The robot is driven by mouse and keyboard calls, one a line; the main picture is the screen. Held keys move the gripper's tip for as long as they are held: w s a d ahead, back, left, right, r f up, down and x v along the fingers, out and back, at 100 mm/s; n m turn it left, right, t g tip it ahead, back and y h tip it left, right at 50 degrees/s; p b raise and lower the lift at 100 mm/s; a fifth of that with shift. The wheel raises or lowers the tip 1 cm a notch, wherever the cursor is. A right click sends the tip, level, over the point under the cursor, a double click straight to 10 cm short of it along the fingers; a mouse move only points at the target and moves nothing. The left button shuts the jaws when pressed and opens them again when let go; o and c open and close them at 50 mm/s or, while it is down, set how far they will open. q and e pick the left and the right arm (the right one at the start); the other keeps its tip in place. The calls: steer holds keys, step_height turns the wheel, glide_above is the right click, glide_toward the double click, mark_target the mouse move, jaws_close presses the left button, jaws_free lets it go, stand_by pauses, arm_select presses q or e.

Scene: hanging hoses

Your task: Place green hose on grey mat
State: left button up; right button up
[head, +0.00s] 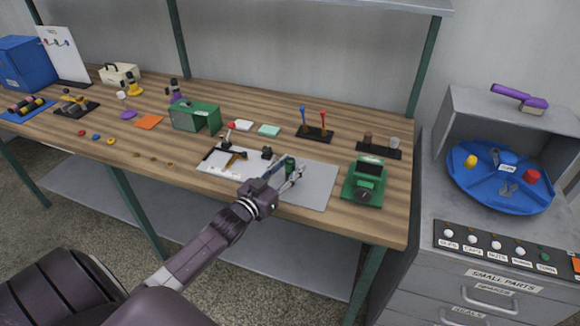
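The grey mat (318,190) lies near the front edge of the wooden bench. My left gripper (291,168) reaches over the mat's left part from below. A small dark green piece (290,163), which may be the green hose, shows between its fingertips. It is small and partly hidden by the fingers. I cannot tell whether the fingers grip it or stand apart from it, or whether it touches the mat. My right gripper is not in view.
Left of the mat is a white sheet (213,169) with small tools. A green device (364,182) stands close to the mat's right side. Behind are a black rack (315,134) with blue and red tools and a green box (194,118). The mat's right part is clear.

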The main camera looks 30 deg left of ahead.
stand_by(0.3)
arm_select(q)
steer(key=s, duration=1.2)
steer(key=shift+a+b, duration=0.15)
steer(key=shift+b, duration=0.25)
